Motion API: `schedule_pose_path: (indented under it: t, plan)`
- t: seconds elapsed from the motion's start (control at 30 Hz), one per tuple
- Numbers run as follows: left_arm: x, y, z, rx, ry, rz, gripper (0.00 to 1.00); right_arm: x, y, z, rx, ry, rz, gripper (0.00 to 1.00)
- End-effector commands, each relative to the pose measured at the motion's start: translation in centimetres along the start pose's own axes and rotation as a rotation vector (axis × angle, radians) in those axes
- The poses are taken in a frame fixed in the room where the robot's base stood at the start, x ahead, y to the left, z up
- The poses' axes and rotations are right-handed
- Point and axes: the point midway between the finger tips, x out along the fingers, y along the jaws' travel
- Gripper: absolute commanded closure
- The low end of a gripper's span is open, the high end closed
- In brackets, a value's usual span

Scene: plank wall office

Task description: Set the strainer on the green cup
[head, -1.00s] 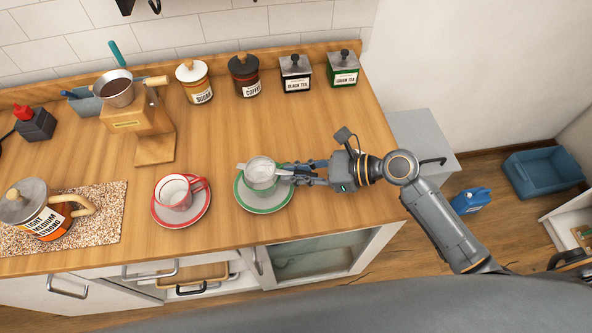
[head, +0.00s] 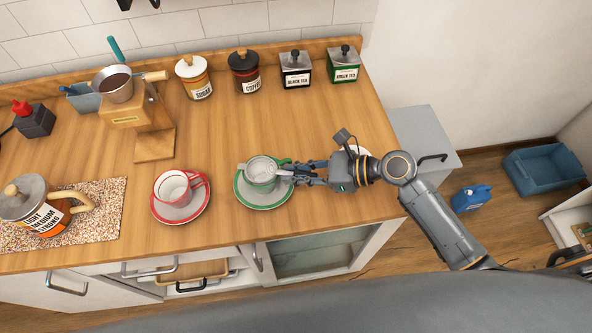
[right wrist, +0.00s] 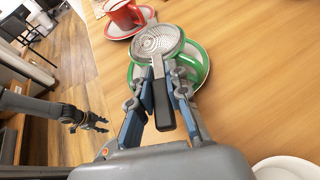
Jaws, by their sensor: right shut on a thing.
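The strainer (right wrist: 160,41) is a round grey mesh bowl with a dark handle (right wrist: 163,101). My right gripper (right wrist: 163,84) is shut on that handle. In the head view the strainer (head: 262,169) lies over the mouth of the green cup (head: 263,186), with my right gripper (head: 294,174) to the right. The cup stands on a white saucer with a green rim (head: 246,199). In the wrist view the strainer hides most of the green cup (right wrist: 187,67); I cannot tell whether they touch. My left gripper (right wrist: 95,122) shows small at the left of the wrist view.
A red cup (head: 173,188) on its saucer stands left of the green cup. A jar with a wooden handle (head: 38,208) is on the speckled mat at far left. Several canisters and a wooden stand (head: 150,120) are at the back. Counter between is clear.

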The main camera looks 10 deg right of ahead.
Motion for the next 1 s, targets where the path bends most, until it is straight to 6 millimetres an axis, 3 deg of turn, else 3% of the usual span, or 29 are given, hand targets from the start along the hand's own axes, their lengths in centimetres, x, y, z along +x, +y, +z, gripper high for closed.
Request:
schedule_pose_path:
  t: [0.1,0.13,0.23,0.63,1.0]
  plan:
    - [0.0,0.0,0.0,0.0,0.0,0.0,0.6,0.1,0.0,-0.1,0.001,-0.001,0.0,1.0]
    - [0.0,0.0,0.0,0.0,0.0,0.0,0.6,0.1,0.0,-0.1,0.001,-0.001,0.0,0.79]
    - [0.0,0.0,0.0,0.0,0.0,-0.001,0.6,0.1,0.0,-0.1,0.001,-0.001,0.0,0.58]
    - [0.0,-0.6,0.0,-0.001,0.0,-0.007,0.6,-0.7,0.0,-0.2,0.001,0.001,0.0,0.58]
    - [0.0,-0.3,0.0,-0.001,0.0,-0.003,0.6,-7.9,0.0,-0.3,0.001,0.005,0.0,0.58]
